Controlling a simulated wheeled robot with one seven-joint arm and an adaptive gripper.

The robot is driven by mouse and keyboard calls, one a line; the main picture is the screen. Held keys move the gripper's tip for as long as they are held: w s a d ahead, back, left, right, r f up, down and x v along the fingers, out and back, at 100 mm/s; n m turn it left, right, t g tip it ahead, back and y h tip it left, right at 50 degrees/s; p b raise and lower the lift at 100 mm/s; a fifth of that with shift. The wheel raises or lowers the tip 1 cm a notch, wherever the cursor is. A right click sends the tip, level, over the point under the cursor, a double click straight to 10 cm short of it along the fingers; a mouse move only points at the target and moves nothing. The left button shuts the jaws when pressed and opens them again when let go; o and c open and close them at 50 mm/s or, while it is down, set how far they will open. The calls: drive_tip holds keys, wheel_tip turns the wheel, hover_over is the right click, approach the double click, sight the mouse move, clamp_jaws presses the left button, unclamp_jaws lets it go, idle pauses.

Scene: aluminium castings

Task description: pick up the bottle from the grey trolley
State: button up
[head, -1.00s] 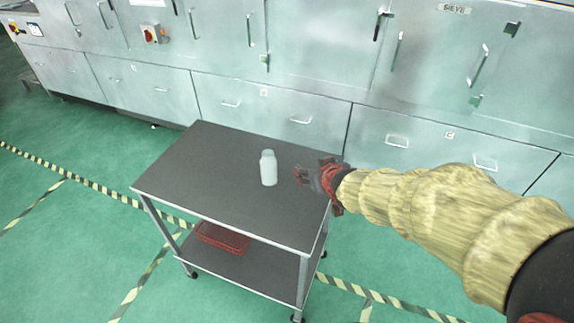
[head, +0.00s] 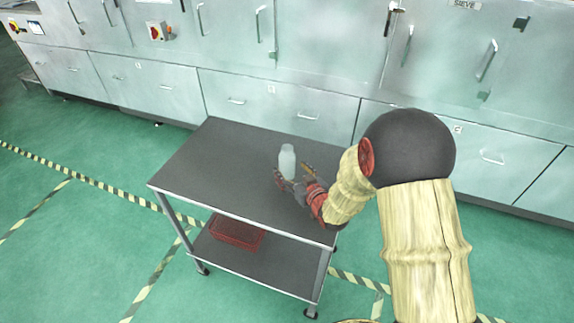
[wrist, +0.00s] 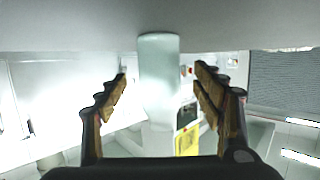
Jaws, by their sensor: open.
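The pale grey-white bottle (head: 287,160) stands upright on the top of the grey trolley (head: 215,165), right of its middle. My gripper (head: 294,175) is at the bottle from the front right, with its fingers open. In the wrist view the bottle (wrist: 158,75) lies between and just beyond the two open fingertips (wrist: 160,78), with a gap on either side. The trolley top (wrist: 70,25) fills the upper edge of that view. The lower part of the bottle is partly hidden by a finger in the head view.
A red basket (head: 236,232) sits on the trolley's lower shelf. Steel cabinets (head: 290,70) with handles stand behind the trolley. The trolley top left of the bottle is bare, and the green floor (head: 90,210) with striped tape is clear at left.

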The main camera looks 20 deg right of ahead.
sight(287, 165)
drive_tip(key=b+x, duration=0.1)
drive_tip(key=x, duration=0.3)
drive_tip(key=shift+w, duration=0.15)
drive_tip(key=shift+c, duration=1)
drive_tip(key=c, duration=1.1)
